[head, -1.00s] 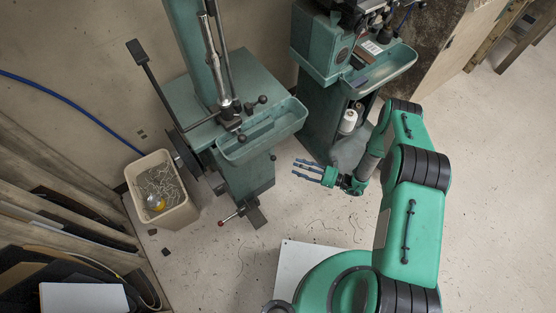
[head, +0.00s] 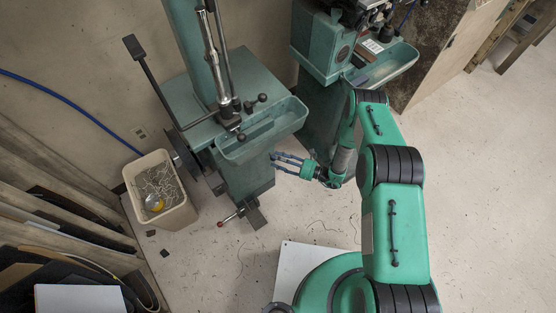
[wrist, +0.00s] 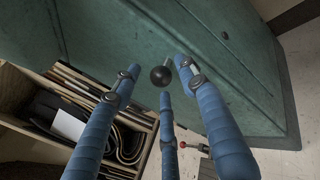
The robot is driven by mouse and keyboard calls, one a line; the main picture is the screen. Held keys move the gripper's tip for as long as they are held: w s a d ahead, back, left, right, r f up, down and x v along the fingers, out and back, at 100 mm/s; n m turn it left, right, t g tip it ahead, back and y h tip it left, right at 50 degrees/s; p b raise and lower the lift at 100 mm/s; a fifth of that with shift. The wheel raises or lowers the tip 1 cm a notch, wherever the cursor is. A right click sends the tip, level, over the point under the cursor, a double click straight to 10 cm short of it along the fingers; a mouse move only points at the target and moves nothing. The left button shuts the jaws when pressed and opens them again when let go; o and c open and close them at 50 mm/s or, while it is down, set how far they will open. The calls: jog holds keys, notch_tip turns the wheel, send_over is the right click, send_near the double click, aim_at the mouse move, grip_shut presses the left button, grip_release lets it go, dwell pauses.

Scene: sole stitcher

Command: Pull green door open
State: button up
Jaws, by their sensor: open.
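The green door is seen as a flat green panel (wrist: 95,35) filling the upper part of the wrist view. A round black knob (wrist: 160,75) on a thin stem stands out in front of the panel. My gripper (wrist: 157,84) has three blue fingers, spread open, with the knob between their tips in the picture; I cannot tell whether any finger touches it. In the head view my gripper (head: 275,160) points left at the side of the green machine's pedestal (head: 245,175). The knob and the door's outline are hard to make out in that view.
A bin with wire scraps (head: 160,190) stands left of the machine. A lever with a red knob (head: 220,223) sticks out low at its front. A second green machine (head: 320,115) stands behind my arm. The floor on the right is clear.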

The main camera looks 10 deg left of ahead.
jog(key=shift+c, duration=0.5)
grip_shut()
